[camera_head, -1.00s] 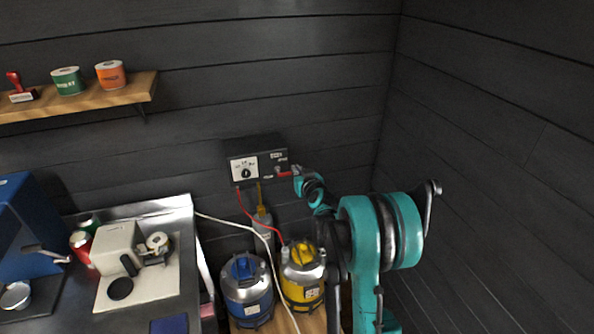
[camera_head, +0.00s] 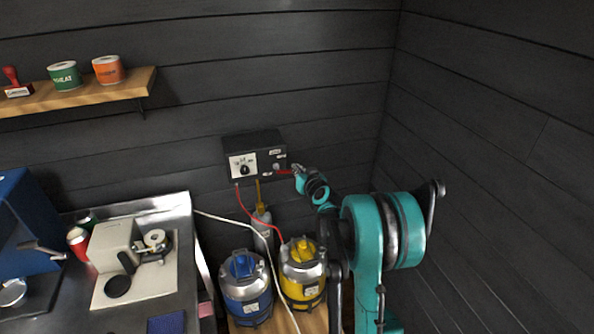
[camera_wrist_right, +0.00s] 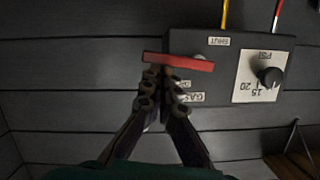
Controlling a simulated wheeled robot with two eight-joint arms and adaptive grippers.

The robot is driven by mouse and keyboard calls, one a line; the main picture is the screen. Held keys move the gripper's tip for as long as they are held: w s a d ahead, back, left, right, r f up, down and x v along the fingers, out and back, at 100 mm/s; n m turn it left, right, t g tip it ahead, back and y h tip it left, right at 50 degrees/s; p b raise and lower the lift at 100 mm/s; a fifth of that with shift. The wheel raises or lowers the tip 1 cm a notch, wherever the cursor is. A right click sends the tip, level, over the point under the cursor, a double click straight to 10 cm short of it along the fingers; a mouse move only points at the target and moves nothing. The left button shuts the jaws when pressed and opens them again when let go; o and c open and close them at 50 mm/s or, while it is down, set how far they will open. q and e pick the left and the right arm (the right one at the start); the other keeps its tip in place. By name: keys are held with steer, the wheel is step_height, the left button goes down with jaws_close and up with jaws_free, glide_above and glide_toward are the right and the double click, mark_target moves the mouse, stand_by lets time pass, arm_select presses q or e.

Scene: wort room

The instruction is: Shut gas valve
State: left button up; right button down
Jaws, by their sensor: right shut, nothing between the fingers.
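The gas valve is a red lever (camera_wrist_right: 180,62) on the front of a dark wall box (camera_wrist_right: 222,80). In the wrist view, which shows the box upside down, the lever lies nearly level across a round pivot. A SHUT label (camera_wrist_right: 219,41) and a GAS label (camera_wrist_right: 197,97) sit on either side of it; a smaller label is partly hidden. My right gripper (camera_wrist_right: 162,82) is shut and empty, its tips at the lever's edge; I cannot tell whether they touch. In the head view the gripper (camera_head: 297,169) is at the right end of the lever (camera_head: 284,172). My left gripper is not in view.
The box carries a white dial plate with a black knob (camera_head: 244,169). A red hose and a yellow hose hang below it. A blue keg (camera_head: 246,290) and a yellow keg (camera_head: 303,275) stand beneath. A counter is at left, with a shelf (camera_head: 100,97) above.

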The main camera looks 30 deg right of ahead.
steer(key=a+f+m+t+y+b, duration=0.2)
steer(key=a+f+m+y+b, duration=0.1)
steer(key=f+m+b, duration=0.4)
steer(key=shift+w+f+m+b, duration=0.15)
steer(key=shift+w+m+b, duration=0.2)
steer(key=shift+m+b, duration=1.3)
steer(key=shift+a+m+p, duration=0.2)
steer(key=shift+m+p, duration=0.25)
steer(key=shift+d, duration=0.15)
